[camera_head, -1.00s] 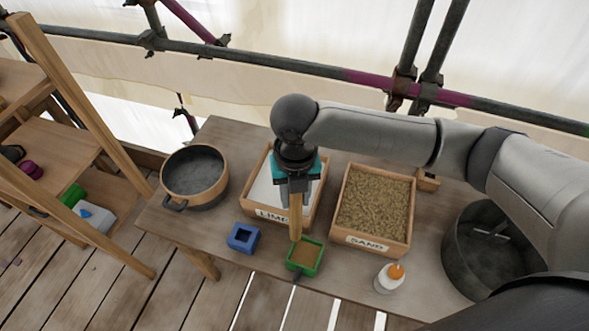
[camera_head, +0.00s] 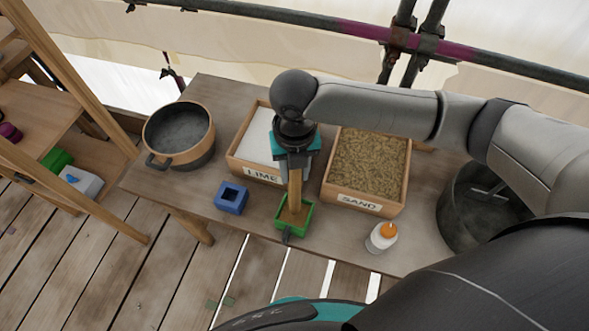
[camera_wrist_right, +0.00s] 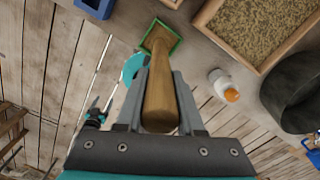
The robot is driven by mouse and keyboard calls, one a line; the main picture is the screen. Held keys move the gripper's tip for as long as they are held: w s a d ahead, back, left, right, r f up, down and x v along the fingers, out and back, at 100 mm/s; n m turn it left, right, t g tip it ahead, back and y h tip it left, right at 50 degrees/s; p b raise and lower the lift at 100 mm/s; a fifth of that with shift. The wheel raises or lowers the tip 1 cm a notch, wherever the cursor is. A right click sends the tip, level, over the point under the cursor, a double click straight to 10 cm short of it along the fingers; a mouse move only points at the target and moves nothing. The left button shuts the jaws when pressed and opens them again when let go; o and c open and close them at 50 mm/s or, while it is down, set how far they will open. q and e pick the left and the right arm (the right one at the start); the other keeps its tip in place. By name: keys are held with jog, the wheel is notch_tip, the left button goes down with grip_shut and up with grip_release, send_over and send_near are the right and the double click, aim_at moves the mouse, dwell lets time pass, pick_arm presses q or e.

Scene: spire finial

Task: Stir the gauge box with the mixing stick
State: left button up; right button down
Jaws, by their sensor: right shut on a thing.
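The gauge box (camera_head: 307,217) is a small green open box with brown contents, at the table's front edge in the head view. It also shows at the top of the right wrist view (camera_wrist_right: 176,47). My right gripper (camera_head: 296,172) is shut on the wooden mixing stick (camera_head: 295,190), above the gauge box. The stick points down, and its lower end appears to be inside the box; the exact depth is hidden. The stick's near end shows between the fingers in the wrist view (camera_wrist_right: 160,105). A small dark and teal shape, perhaps my left gripper (camera_wrist_right: 95,114), shows there, too small to read.
A blue block with a square hole (camera_head: 232,197) and a white bottle with an orange cap (camera_head: 381,237) flank the gauge box. Behind are the lime tray (camera_head: 245,170) and sand tray (camera_head: 358,203). A pot (camera_head: 180,155) stands left, a dark bucket (camera_head: 455,215) right.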

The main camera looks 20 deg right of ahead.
aim_at(294, 187)
jog(key=shift+f+b, duration=1.35)
jog(key=shift+f, duration=2)
jog(key=shift+w+a, duration=0.1)
